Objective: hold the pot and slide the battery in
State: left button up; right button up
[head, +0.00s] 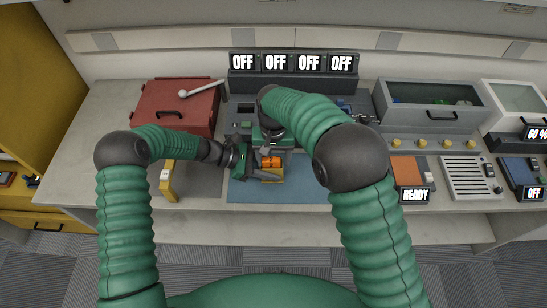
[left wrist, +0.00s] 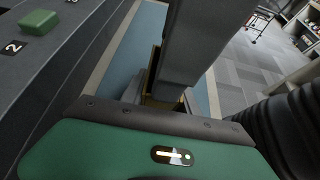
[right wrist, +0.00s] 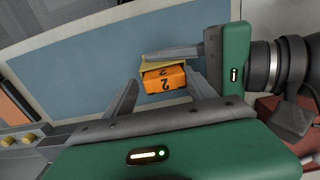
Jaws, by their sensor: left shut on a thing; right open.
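An orange battery (right wrist: 165,82) marked "2" sits at a yellow pot (right wrist: 149,64); how deep it is in the pot I cannot tell. In the head view the battery (head: 270,161) shows above the yellow pot (head: 271,175), over the blue mat. My left gripper (head: 256,163) is shut on the pot from the left; only a yellow edge of the pot (left wrist: 151,75) shows beside its grey finger in the left wrist view. My right gripper (right wrist: 163,84) is open, its two fingers apart on either side of the battery. In the head view my right arm partly hides this gripper.
The blue mat (head: 315,190) has free room to the right. A red case (head: 175,105) with a grey-white rod stands at the left, a yellow stand (head: 167,182) in front. A dark rack with OFF displays (head: 292,64) is behind. A grey bin (head: 435,104) and READY panel (head: 413,195) are right.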

pick_arm(q)
jog(key=shift+s+d, duration=0.1)
jog(key=shift+d, duration=0.05)
pick_arm(e)
jog(key=shift+a, duration=0.3)
jog(key=shift+r, duration=0.2)
notch_tip(320, 180, up, 12)
jog(key=shift+d+f, duration=0.2)
jog(key=shift+f, duration=0.05)
pick_arm(q)
jog(key=o, duration=1.1)
jog(key=shift+c, duration=0.2)
jog(key=shift+a, duration=0.2)
pick_arm(e)
jog(key=shift+w, duration=0.1)
